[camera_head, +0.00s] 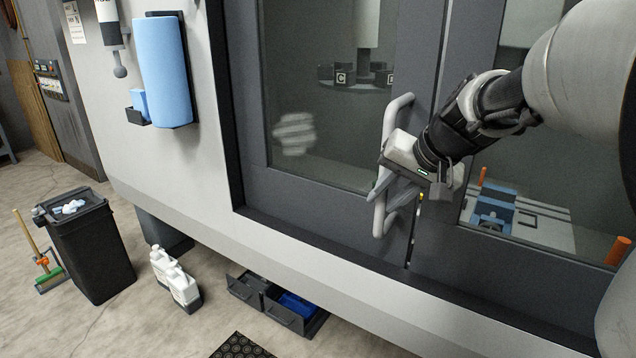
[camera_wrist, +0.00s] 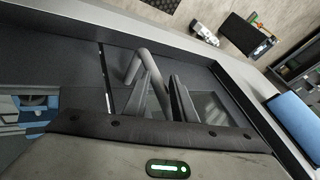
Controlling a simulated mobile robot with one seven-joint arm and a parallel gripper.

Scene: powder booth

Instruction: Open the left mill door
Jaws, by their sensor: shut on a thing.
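The left mill door (camera_head: 300,176) is a dark grey framed panel with a large window, left of the vertical seam between the two doors. Its handle (camera_head: 388,120) is a light grey vertical bar near that seam. My gripper (camera_head: 380,190) is at the handle's lower half, its fingers shut on the bar. In the wrist view, the handle (camera_wrist: 150,62) rises between and beyond the fingers of my gripper (camera_wrist: 165,85). The fingers hide part of the bar. The right door (camera_head: 510,262) stands beside it, partly covered by my arm. The left door appears closed against its neighbour.
A blue roll (camera_head: 165,70) hangs on the machine's left panel. Floor left of the bin holds a broom (camera_head: 47,275).

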